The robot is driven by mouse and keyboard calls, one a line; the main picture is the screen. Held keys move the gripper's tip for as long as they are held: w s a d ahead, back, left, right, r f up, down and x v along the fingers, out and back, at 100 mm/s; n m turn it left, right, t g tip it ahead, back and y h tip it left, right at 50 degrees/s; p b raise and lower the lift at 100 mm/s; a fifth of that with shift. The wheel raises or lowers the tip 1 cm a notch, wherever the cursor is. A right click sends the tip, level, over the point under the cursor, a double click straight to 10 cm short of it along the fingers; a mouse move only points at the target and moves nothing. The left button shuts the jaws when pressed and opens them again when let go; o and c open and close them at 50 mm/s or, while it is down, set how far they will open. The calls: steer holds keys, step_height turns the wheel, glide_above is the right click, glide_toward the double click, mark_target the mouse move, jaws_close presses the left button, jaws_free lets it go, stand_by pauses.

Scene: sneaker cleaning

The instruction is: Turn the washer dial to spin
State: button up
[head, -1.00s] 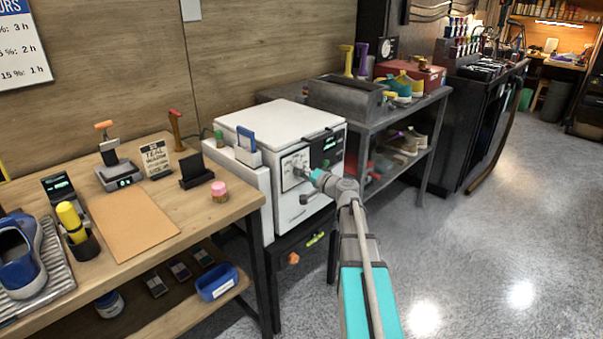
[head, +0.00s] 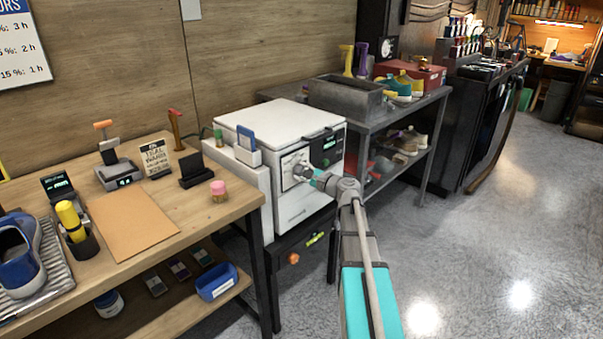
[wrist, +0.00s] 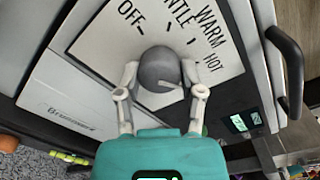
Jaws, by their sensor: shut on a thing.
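The white washer (head: 278,124) stands between the wooden bench and the grey metal table. In the wrist view its round grey dial (wrist: 160,68) sits on a white label panel (wrist: 98,40). OFF, a word ending in TLE, WARM and HOT can be read around it; I see no spin label. My gripper (wrist: 160,76) is shut on the dial, one finger on each side. A pale line shows on the dial's lower right, but I cannot tell its setting. In the head view my gripper (head: 304,173) is at the washer's front and mostly hides the dial.
A black handle (wrist: 286,72) and a small lit display (wrist: 238,122) are near the dial. The wooden bench (head: 225,212) is left of the washer, and the metal table (head: 432,99) is behind to the right. The floor (head: 480,260) at right is clear.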

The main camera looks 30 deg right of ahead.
steer(key=m, duration=0.5)
stand_by(0.5)
steer(key=o, duration=1.2)
steer(key=shift+c, duration=0.2)
steer(key=shift+s, duration=0.1)
steer(key=v, duration=1.1)
steer(key=shift+s+d, duration=0.15)
steer(key=shift+s, duration=0.15)
steer(key=shift+f, duration=0.1)
